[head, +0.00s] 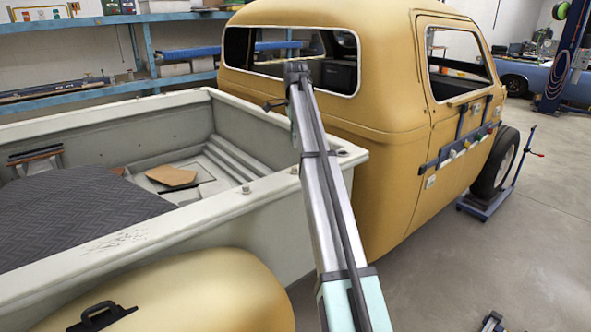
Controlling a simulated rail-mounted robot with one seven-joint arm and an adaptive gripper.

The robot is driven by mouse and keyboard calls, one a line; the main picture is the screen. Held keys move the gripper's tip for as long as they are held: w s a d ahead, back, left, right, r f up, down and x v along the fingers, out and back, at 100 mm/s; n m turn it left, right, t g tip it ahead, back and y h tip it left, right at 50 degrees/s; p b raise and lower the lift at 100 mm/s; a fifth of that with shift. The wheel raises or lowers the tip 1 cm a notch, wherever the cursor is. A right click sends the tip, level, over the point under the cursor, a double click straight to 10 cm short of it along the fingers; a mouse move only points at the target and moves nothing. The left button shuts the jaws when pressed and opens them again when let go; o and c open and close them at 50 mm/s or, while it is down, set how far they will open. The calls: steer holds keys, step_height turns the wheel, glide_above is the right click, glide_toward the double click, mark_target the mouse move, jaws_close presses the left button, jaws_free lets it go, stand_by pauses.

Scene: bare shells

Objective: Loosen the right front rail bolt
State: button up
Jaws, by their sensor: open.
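The truck bed's near side rail (180,226) is pale and runs from the lower left to the cab. A small round bolt head (246,189) stands on it, and another small bolt-like spot (295,170) shows farther along, just left of my arm. A dark round spot (343,153) lies near the rail's front end, right of my arm; I cannot tell whether it is a bolt or a hole. My arm rises across the rail's front end. My gripper (297,70) appears as a small dark end in front of the rear window, above the rail and apart from it.
The yellow cab (395,130) stands close behind my arm. A tool strip (462,148) hangs on its door. The bed holds a dark ribbed mat (75,205) and a brown piece (171,176). Open floor (490,255) lies to the right.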

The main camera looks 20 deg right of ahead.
mark_target(296, 168)
step_height(296, 168, down, 10)
steer(key=p, duration=0.2)
steer(key=shift+f+p, duration=0.2)
steer(key=shift+p, duration=0.15)
jaws_close()
